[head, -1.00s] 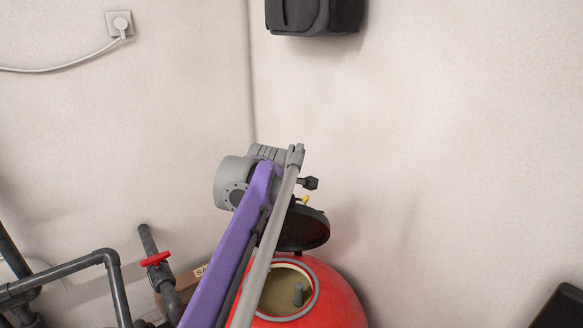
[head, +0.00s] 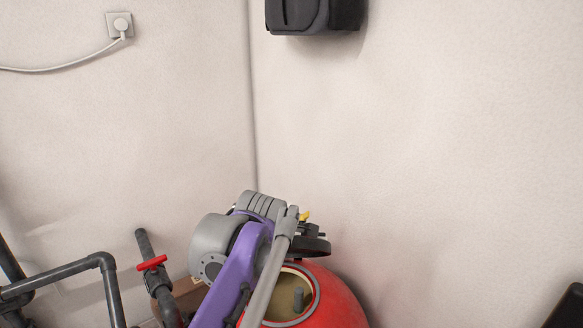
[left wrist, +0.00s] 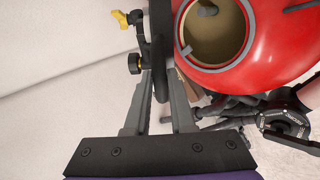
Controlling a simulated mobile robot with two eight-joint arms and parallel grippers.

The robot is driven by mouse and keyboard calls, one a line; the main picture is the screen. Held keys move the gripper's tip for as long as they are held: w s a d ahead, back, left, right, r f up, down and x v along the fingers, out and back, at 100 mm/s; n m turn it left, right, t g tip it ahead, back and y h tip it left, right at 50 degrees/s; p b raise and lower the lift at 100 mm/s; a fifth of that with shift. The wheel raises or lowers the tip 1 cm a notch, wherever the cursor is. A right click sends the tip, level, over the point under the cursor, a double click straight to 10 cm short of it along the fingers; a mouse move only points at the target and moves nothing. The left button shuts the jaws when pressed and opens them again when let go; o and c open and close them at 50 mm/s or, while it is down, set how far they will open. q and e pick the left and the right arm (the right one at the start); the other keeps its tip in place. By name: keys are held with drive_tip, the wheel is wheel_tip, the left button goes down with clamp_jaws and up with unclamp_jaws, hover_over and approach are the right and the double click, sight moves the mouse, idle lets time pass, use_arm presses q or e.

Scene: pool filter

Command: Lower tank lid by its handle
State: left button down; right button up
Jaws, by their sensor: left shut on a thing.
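The red tank (head: 338,295) stands at the bottom centre of the head view, its round opening uncovered. The dark tank lid (head: 318,244) is raised and tilted above the far side of the opening. In the left wrist view the lid (left wrist: 160,40) shows nearly edge-on, beside the opening of the tank (left wrist: 270,62). My left gripper (left wrist: 158,82) is shut on the lid's handle, at the lid's edge. The handle is hard to make out between the fingers. In the head view my left arm hides the gripper. My right gripper is not in view.
Dark grey pipes (head: 62,270) with a red valve handle (head: 152,263) stand left of the tank. A dark box (head: 313,15) hangs high on the wall. The space above the tank is otherwise clear.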

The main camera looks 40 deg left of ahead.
use_arm(q)
drive_tip(key=c, duration=0.7)
unclamp_jaws()
drive_tip(key=shift+r, duration=0.1)
drive_tip(key=p+v, duration=0.4)
drive_tip(key=v, duration=0.1)
drive_tip(key=shift+s+d+r, duration=0.15)
drive_tip(key=shift+s+r, duration=0.05)
drive_tip(key=shift+r, duration=0.1)
